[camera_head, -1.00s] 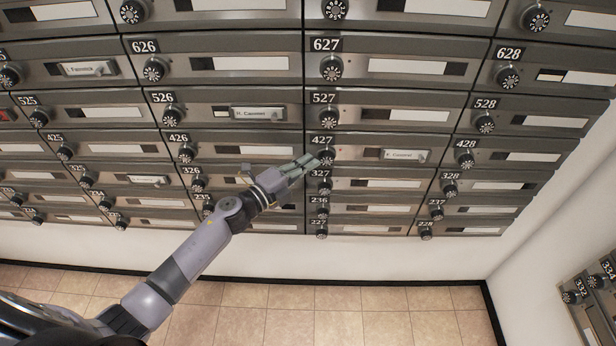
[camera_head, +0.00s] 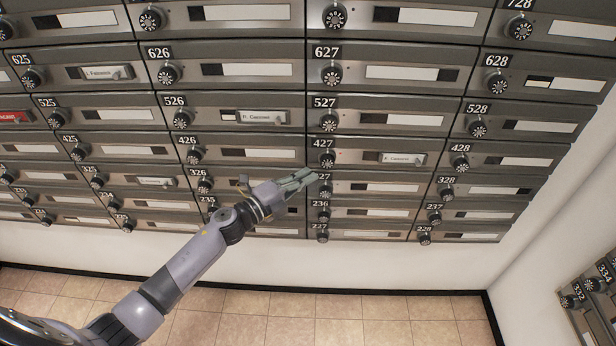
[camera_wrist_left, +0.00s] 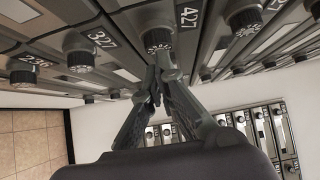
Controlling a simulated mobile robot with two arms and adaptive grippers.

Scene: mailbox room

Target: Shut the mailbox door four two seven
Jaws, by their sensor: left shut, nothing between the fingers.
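The mailbox door 427 (camera_head: 372,156) is in the middle of the wall of boxes in the head view. It looks flush with the doors around it. Its round dial (camera_head: 327,158) sits at its left end under the number plate; in the left wrist view a dial (camera_wrist_left: 157,40) near the 427 plate shows just beyond the fingertips. My left gripper (camera_head: 312,174) is shut and empty, a little below and left of that dial, near the 327 plate, which it partly covers. Whether the fingertips touch the wall I cannot tell. My right gripper is not in view.
Neighbouring doors 527 (camera_head: 385,114), 426 (camera_head: 245,153) and 428 (camera_head: 520,160) look closed, with dials sticking out. A white wall and tiled floor (camera_head: 370,325) lie below. More mailboxes (camera_head: 590,290) stand at the lower right.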

